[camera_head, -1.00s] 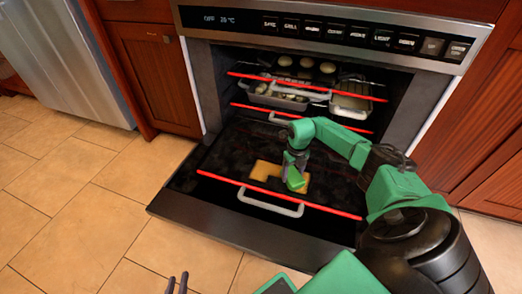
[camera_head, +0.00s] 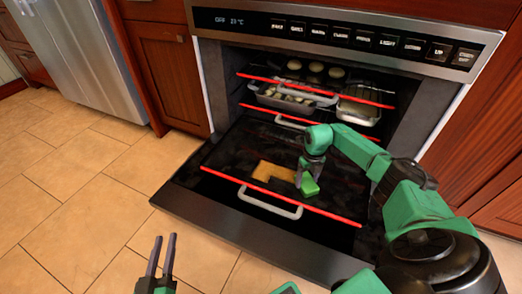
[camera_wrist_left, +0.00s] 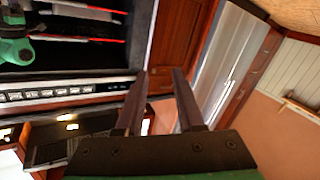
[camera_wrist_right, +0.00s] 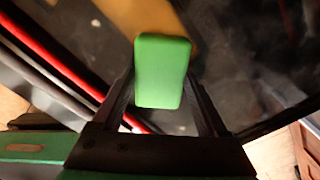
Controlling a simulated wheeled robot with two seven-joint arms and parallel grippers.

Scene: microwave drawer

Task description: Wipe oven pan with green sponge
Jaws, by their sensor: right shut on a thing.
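The green sponge (camera_head: 309,187) is in my right gripper (camera_head: 308,178), low over the dark oven pan (camera_head: 235,160). In the right wrist view the sponge (camera_wrist_right: 162,70) sits between the two fingers of my right gripper (camera_wrist_right: 165,95), which are shut on it. I cannot tell whether the sponge touches the pan. A yellow-brown patch (camera_head: 268,172) lies on the pan left of the sponge. My left gripper (camera_head: 164,250) is open and empty over the tiled floor; its parted fingers also show in the left wrist view (camera_wrist_left: 160,95).
The pan has a red-edged front and a grey handle (camera_head: 270,207). Above it in the oven, racks hold a tray of round pale food (camera_head: 285,98) and another tray (camera_head: 358,108). Cabinets (camera_head: 160,75) and a fridge (camera_head: 85,60) stand left. The left floor is clear.

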